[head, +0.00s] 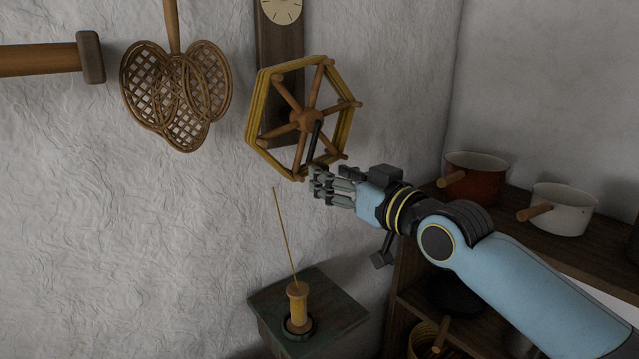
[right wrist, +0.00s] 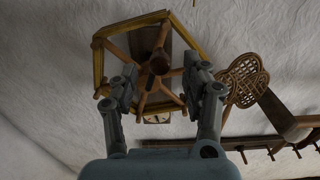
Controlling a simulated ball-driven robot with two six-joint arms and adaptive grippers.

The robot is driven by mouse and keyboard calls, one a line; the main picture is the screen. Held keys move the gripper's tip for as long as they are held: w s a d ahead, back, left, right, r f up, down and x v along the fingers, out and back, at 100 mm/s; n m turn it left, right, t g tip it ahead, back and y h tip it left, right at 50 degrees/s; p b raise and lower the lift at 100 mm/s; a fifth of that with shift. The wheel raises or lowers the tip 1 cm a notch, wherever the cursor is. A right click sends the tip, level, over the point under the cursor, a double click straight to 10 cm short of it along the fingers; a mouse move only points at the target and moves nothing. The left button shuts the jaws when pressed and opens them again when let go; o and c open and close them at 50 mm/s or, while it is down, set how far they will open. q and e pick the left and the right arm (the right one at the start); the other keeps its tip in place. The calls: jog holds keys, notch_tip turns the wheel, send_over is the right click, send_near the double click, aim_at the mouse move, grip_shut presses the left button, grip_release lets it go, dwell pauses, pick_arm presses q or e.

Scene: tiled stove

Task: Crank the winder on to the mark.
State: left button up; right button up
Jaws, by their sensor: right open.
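The winder (head: 306,119) is a hexagonal reel on the wall with wooden spokes, a round hub and yellow yarn around its rim. A dark crank arm (head: 315,140) runs from the hub down toward my right gripper. My right gripper (head: 320,185) is open, at the reel's lower edge. In the right wrist view, a brown knob-like part (right wrist: 158,64) shows between its spread fingers (right wrist: 160,85); I cannot tell whether it is the handle or the hub, nor how deep it sits. The handle is hidden in the head view. I cannot make out the mark. My left gripper is not in view.
A yellow spool (head: 298,306) stands on a dark green stand (head: 345,312) below, with a thin strand rising from it. A shelf (head: 500,230) with a red pot (head: 474,179) and a white pot (head: 562,209) is at right. A wicker beater (head: 176,97) hangs left of the winder.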

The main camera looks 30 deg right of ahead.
jog(key=w, duration=0.4)
jog(key=shift+a, duration=0.3)
grip_shut()
